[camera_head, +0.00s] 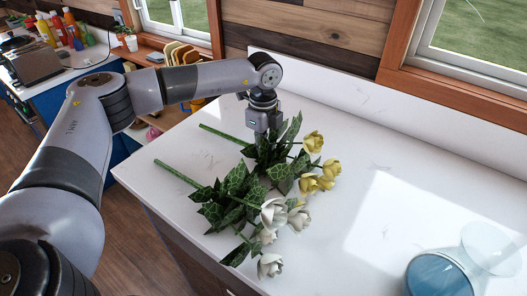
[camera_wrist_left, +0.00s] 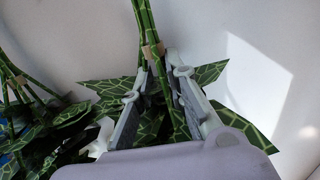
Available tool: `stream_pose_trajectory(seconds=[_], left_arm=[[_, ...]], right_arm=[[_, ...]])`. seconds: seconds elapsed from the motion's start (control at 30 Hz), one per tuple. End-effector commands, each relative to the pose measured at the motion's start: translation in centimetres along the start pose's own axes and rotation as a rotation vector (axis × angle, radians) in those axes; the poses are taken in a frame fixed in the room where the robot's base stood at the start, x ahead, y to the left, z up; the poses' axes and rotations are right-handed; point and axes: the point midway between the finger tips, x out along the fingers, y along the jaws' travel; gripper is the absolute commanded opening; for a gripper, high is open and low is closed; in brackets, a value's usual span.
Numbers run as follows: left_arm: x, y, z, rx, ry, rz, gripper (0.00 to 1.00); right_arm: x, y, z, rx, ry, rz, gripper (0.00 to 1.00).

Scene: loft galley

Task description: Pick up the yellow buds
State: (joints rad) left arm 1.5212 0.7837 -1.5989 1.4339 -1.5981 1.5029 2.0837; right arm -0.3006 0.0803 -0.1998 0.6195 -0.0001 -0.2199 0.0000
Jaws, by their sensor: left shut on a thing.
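The yellow buds (camera_head: 319,178) lie on the white counter, their leafy green stem pointing to the upper left. A bunch of white buds (camera_head: 273,214) lies just in front, its leaves close to those of the yellow bunch. My left gripper (camera_head: 262,128) is over the yellow bunch's stem. In the left wrist view the gripper (camera_wrist_left: 155,105) has its two fingers on either side of the green stems (camera_wrist_left: 145,30), shut on them. The flower heads are hidden in that view. My right gripper is not in view.
A low white ledge and windows run behind. A side counter with a toaster (camera_head: 30,62) and bottles is at the far left.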

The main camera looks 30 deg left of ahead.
Motion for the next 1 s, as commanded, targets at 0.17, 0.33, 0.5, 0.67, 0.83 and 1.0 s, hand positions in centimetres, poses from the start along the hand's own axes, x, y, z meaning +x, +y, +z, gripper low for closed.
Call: stream_pose_trajectory(seconds=[0.17, 0.33, 0.5, 0.67, 0.83, 1.0], left_arm=[[-2.6, -0.1, 0.0, 0.0, 0.002, -0.005, 0.0], [-6.6, -0.1, -0.1, 0.0, 0.002, -0.006, 0.0], [-11.0, -0.1, 0.0, 0.0, 0.001, -0.006, 0.0], [-14.5, -0.1, 0.0, 0.0, 0.001, -0.003, 0.0], [-17.1, 0.0, 0.0, 0.0, 0.001, -0.001, 0.0], [-18.5, 0.0, 0.0, 0.001, 0.001, 0.0, 0.0]], right_arm=[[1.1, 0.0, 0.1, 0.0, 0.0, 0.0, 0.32], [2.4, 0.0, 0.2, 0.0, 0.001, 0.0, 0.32], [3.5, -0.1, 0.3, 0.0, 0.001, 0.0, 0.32], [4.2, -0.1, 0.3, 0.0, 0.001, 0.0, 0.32], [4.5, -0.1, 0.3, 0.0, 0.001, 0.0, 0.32], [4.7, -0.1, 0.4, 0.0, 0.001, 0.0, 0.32]])
